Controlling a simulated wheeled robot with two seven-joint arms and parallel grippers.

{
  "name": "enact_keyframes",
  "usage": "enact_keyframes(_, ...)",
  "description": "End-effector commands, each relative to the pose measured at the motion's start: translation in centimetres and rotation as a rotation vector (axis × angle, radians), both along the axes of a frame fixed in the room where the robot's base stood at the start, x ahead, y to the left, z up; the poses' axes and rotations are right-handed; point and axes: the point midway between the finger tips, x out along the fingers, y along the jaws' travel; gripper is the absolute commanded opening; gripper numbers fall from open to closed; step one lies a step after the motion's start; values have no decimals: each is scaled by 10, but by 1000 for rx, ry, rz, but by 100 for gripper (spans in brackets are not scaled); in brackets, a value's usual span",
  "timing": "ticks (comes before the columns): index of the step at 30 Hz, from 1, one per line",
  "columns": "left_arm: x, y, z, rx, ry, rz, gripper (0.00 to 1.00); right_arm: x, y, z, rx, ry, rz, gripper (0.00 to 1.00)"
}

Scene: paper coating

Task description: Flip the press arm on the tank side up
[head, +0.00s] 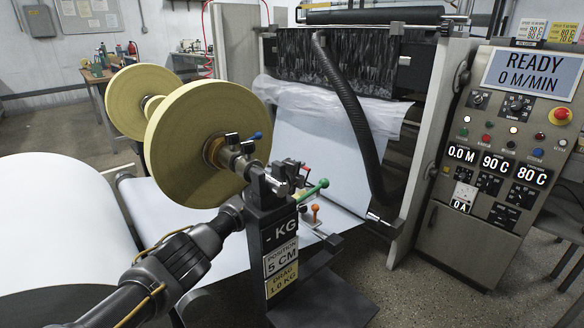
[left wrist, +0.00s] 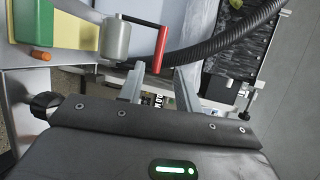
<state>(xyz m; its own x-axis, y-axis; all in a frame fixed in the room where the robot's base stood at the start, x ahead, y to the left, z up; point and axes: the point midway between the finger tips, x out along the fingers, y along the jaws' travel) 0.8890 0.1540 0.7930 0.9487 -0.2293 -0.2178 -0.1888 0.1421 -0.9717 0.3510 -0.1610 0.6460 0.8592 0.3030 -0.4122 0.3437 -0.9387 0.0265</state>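A press arm with a red handle (left wrist: 161,48) and a grey roller (left wrist: 117,40) shows in the left wrist view. In the head view only a small red part (head: 306,168) shows beside the post, near a green-tipped lever (head: 312,190). My left gripper (left wrist: 159,76) is open, its two fingers apart. The lower end of the red handle appears at or just beyond the gap between the fingertips; I cannot tell whether they touch. In the head view my left arm comes from the lower left, and its fingers are largely hidden around the post. My right gripper is not in view.
A dark post (head: 283,228) with position and drag labels stands close by, under two yellow discs (head: 205,145). A corrugated hose (head: 345,95) hangs behind. An orange knob (head: 315,211) is near the lever. A control panel (head: 500,150) stands right; floor before it is clear.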

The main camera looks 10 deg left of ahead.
Motion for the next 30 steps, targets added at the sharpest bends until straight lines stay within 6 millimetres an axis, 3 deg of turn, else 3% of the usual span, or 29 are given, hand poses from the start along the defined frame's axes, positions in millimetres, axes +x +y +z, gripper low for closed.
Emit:
enact_keyframes(12, -6, 16, 2, 0, -1, 16, 34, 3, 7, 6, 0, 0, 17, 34)
enact_keyframes(16, -6, 19, -4, 0, -1, 21, 20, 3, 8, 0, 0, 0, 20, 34)
enact_keyframes(21, -6, 19, -32, 0, -1, 20, 0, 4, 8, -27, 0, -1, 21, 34)
enact_keyframes(26, -6, 16, -27, -8, -1, 17, 0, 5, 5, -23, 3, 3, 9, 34)
enact_keyframes(30, -10, 26, -31, -82, -2, 34, 0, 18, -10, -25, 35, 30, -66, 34)
